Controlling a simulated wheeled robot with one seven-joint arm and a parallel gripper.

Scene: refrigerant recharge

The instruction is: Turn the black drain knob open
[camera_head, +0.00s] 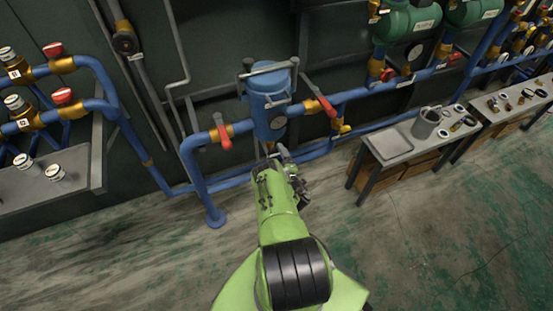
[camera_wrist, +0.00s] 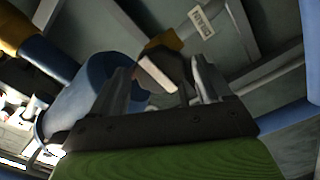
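The black drain knob (camera_wrist: 178,66) shows in the wrist view as a dark block with a pale front face, beside a brass fitting (camera_wrist: 166,40). My gripper (camera_wrist: 160,78) is open, with one finger to each side of the knob and visible gaps between. I cannot tell exactly how deep the knob lies between the fingers. In the head view my gripper (camera_head: 284,158) is just below the blue canister (camera_head: 270,105). The knob is hidden there by my gripper and arm. A small tag (camera_wrist: 202,19) that seems to read DRAIN is above the knob in the wrist view.
Red-handled valves (camera_head: 222,132) (camera_head: 326,103) sit on the blue pipes to both sides of the canister. A blue pipe (camera_head: 318,150) runs behind my gripper. A workbench (camera_head: 392,147) with a grey cup (camera_head: 426,123) stands right. The floor in front is clear.

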